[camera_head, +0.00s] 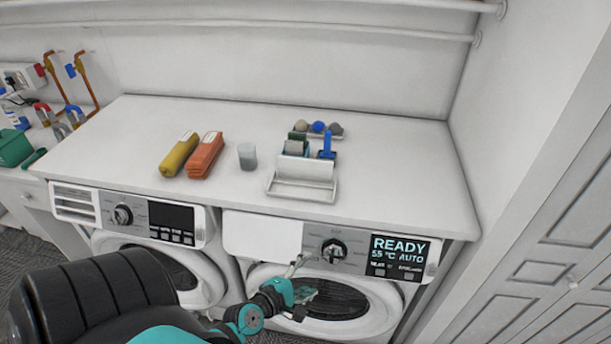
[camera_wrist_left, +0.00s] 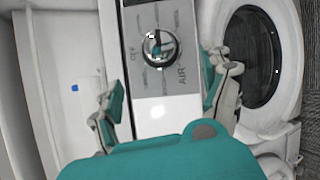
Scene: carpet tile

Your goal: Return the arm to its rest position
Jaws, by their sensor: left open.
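My left gripper (camera_head: 302,279) is in front of the right-hand machine (camera_head: 262,236), just below its control panel. In the left wrist view its two fingers (camera_wrist_left: 165,92) are spread apart with nothing between them. The round dial (camera_head: 334,251) lies ahead of the open fingers, and it also shows in the left wrist view (camera_wrist_left: 161,47). I see a gap between the fingers and the dial, though its exact depth is hard to tell. The display (camera_head: 398,257) beside the dial reads READY, 55 °C, AUTO. My right gripper is not in view.
A white counter (camera_head: 390,170) covers both machines. On it are yellow (camera_head: 179,154) and orange (camera_head: 205,155) bundles, a grey cup (camera_head: 247,156) and a white caddy (camera_head: 302,180). A second machine (camera_head: 75,203) stands left. A panelled white door (camera_head: 560,245) stands right.

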